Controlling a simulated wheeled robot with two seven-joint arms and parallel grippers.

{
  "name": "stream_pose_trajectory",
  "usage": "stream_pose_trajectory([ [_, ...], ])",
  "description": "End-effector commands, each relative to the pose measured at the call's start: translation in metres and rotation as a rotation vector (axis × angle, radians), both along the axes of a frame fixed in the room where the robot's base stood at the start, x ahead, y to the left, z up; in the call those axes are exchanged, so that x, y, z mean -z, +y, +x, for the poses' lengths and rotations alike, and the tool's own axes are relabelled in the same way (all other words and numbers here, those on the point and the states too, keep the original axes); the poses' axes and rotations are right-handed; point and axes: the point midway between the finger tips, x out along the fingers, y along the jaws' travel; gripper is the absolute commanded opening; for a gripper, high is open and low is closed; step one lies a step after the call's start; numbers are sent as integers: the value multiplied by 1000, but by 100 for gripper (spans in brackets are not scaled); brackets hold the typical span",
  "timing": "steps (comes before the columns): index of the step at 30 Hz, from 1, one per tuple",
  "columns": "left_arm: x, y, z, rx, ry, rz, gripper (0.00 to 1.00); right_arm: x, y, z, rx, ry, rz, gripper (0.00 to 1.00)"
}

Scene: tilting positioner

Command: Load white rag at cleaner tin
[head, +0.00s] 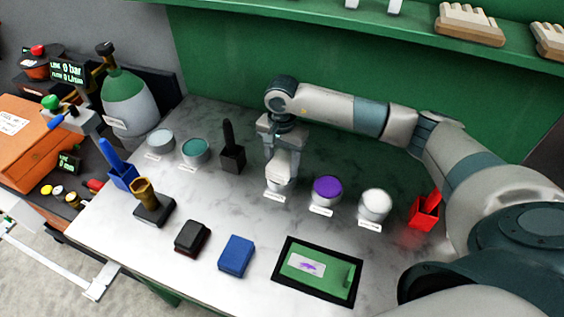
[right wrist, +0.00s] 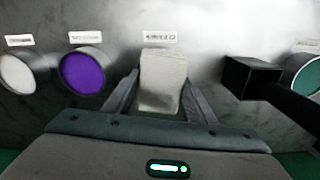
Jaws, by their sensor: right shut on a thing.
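My right gripper (head: 281,148) comes down over the row of tins and is shut on the white rag (head: 284,163), a pale folded block. In the right wrist view the rag (right wrist: 163,80) sits between the two fingers. A tin (head: 279,185) stands directly under the rag, mostly hidden by it; its label (head: 274,198) is too small to read. I cannot tell whether the rag touches the tin's contents. My left gripper is not in view.
A purple tin (head: 327,187) and a white tin (head: 376,202) stand to the right, a black holder (head: 232,158) and teal tin (head: 195,148) to the left. In front lie a blue block (head: 236,254), a black block (head: 192,237) and a black-framed green tray (head: 343,295).

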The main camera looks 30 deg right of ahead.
Motion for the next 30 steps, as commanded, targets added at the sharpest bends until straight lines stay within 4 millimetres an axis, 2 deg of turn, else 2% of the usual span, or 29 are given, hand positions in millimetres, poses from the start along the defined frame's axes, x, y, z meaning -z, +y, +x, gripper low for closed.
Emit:
stream_pose_trajectory([
  [30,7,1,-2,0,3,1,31,6,0,0,0,-1,1,33],
])
